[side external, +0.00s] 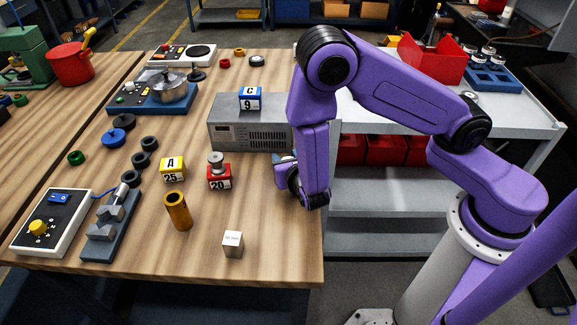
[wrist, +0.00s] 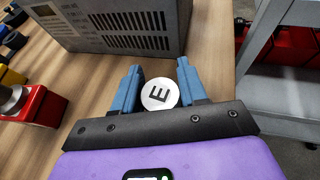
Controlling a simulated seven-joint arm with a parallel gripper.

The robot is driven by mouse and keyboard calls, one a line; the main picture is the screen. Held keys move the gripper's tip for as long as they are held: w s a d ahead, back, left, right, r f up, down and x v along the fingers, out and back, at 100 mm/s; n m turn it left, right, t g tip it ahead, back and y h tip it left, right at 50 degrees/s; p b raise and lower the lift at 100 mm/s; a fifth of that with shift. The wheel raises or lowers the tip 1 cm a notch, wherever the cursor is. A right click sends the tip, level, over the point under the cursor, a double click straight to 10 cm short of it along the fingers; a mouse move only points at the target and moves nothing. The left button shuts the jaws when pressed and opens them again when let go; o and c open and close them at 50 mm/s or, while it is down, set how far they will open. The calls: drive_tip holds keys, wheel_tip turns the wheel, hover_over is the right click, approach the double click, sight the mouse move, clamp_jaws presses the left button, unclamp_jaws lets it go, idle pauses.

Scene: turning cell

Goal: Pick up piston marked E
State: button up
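The piston marked E shows in the wrist view as a round white top with a black E (wrist: 160,95). It sits between the two blue fingers of my gripper (wrist: 158,70), its near edge close to the dark gripper body. The fingers are apart, one on each side of it; I cannot tell whether they touch it. In the side view my gripper (side external: 284,172) is low at the table's right edge, in front of the grey box. The piston is hidden there behind my arm and gripper.
A grey vented box (side external: 240,123) with a blue C 9 block (side external: 250,98) stands just behind my gripper. A red 20 block (side external: 219,178) with a metal part on it is to the left. A pale cube (side external: 233,244) and brass cylinder (side external: 178,211) stand nearer the front.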

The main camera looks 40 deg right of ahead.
drive_tip(key=shift+r, duration=0.1)
drive_tip(key=shift+r, duration=0.75)
drive_tip(key=s+d+r, duration=0.3)
drive_tip(key=s+r, duration=0.8)
drive_tip(key=s, duration=0.2)
drive_tip(key=shift+s+d+r, duration=0.2)
drive_tip(key=shift+s+d, duration=0.05)
drive_tip(key=shift+d, duration=0.1)
